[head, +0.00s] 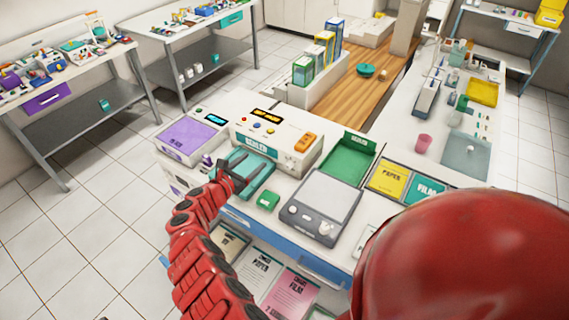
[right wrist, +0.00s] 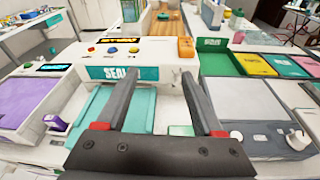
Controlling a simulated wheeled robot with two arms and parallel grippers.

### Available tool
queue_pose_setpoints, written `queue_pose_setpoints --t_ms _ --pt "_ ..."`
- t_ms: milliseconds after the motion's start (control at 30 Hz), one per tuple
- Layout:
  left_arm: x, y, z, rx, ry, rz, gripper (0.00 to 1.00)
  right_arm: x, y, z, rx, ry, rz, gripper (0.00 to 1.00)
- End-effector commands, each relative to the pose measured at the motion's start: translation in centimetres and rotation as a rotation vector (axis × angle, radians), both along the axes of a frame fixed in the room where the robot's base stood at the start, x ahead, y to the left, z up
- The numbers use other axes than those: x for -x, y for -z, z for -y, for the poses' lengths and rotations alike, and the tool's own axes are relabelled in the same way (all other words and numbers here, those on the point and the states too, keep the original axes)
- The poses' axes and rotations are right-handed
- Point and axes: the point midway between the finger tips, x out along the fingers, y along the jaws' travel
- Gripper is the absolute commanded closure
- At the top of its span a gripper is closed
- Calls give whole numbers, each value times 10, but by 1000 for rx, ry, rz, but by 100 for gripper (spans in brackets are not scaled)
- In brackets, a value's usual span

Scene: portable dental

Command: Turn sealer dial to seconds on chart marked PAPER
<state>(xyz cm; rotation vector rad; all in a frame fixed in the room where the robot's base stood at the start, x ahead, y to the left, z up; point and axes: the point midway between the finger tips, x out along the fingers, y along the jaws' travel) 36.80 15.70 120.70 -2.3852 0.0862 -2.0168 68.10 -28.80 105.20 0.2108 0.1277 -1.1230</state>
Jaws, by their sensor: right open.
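The white sealer (head: 275,130) stands on the bench with a lit display, coloured buttons and a teal SEALER label on its front. A small pale round knob, seemingly the dial (head: 288,158), sits right of the label; in the right wrist view it is partly hidden by the right finger. My right gripper (head: 232,181) is open and empty over the teal tray (head: 250,176) before the sealer; its fingers (right wrist: 164,100) point toward the sealer's front. A PAPER card (head: 260,267) and a pink FILM card (head: 292,285) lie below the bench front; their seconds are too small to read.
A purple-topped device (head: 190,138) stands left of the sealer. A grey scale-like device (head: 321,205) and green tray (head: 347,157) are to the right. A small green block (head: 268,199) lies near the gripper. Yellow PAPER (head: 389,180) and teal FILM (head: 427,191) panels lie farther right.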

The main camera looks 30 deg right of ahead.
Motion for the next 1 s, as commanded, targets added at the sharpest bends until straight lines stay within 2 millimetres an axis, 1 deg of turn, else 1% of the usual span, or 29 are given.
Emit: queue_pose_setpoints --t_ms 33,133,200,300,367,467,700,1000 --pt "0 -7 0 0 0 0 50 14 10 -5 -36 12 -50 31" --pt "0 -11 0 0 0 0 50 37 33 -12 -88 25 -122 31" --pt "0 -12 0 0 0 0 50 46 43 -16 -113 27 -150 31" --pt "0 -12 0 0 0 0 50 51 51 -17 -129 30 -170 31" --pt "0 -12 0 0 0 0 50 50 53 -13 -128 31 -171 31" --pt "0 -13 0 0 0 0 50 45 56 -1 -125 32 -169 31" --pt "0 -16 0 0 0 0 50 31 74 39 -124 35 -169 31" --pt "0 -15 0 0 0 0 50 13 93 80 -127 33 -165 31"
